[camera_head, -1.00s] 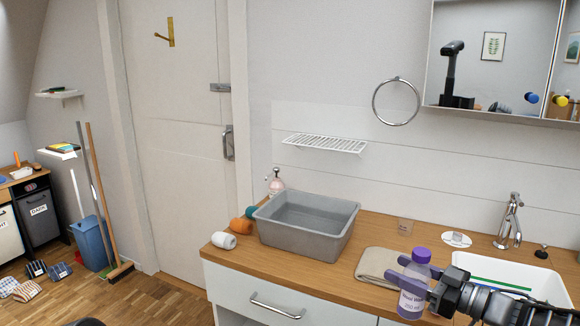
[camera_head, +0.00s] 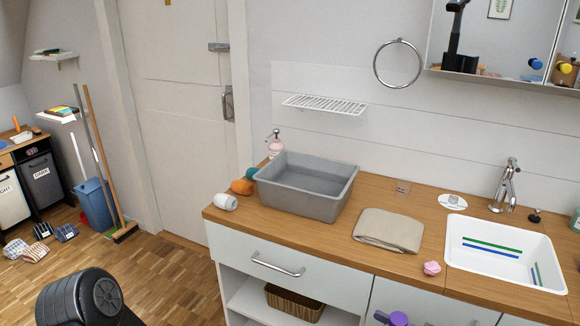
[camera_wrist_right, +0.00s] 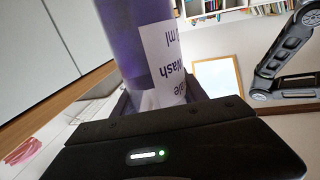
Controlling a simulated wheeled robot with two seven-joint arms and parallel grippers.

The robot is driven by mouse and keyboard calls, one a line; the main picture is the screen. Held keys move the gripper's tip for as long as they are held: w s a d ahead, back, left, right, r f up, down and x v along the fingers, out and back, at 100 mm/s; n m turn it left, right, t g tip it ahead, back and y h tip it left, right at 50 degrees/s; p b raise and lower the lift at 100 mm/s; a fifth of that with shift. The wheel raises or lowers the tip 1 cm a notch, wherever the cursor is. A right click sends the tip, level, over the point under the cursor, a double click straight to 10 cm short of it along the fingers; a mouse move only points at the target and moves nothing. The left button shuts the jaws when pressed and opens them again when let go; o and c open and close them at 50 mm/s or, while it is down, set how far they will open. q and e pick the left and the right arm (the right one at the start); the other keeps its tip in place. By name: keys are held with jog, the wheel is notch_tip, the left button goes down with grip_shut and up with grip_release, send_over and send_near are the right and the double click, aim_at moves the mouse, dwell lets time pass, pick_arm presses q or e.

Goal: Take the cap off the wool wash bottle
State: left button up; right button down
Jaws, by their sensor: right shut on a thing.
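The wool wash bottle (camera_wrist_right: 150,45) fills the upper middle of the right wrist view, with purple contents and a white label. My right gripper (camera_wrist_right: 158,98) is shut around its body. In the head view, only the bottle's purple cap (camera_head: 398,319) shows at the bottom edge, in front of the cabinet; the cap is outside the wrist view. The bottle's body and most of my right gripper are cut off below the head view. My left gripper is not in view.
The wooden counter (camera_head: 335,235) holds a grey basin (camera_head: 300,208), a folded beige cloth (camera_head: 388,230), a small pink item (camera_head: 432,268) and a white sink (camera_head: 500,272). A white drawer (camera_head: 240,245) is closed above an open shelf with a basket (camera_head: 293,304).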

jog(key=shift+a, duration=0.1)
dwell(0.3)
jog(key=w+a+f+n+g+y, duration=0.1)
jog(key=a+n+g, duration=0.3)
jog(key=a+g, duration=0.2)
jog(key=w+a+f+n+g+y, duration=0.1)
jog(key=a+n+g, duration=0.3)
jog(key=a, duration=0.5)
jog(key=shift+a+g+y, duration=0.15)
jog(key=shift+g+y, duration=0.55)
jog(key=shift+g, duration=0.4)
jog(key=d+m+t+h, duration=0.1)
jog(key=d+m+t, duration=0.1)
jog(key=d+t, duration=0.2)
jog(key=s+d+r+m+t+h, duration=0.1)
jog(key=d+m+t, duration=0.2)
jog(key=d, duration=0.3)
jog(key=s+d+r+m+t+h, duration=0.1)
jog(key=d+m+t, duration=0.2)
jog(key=d+t, duration=0.2)
jog(key=shift+d, duration=0.25)
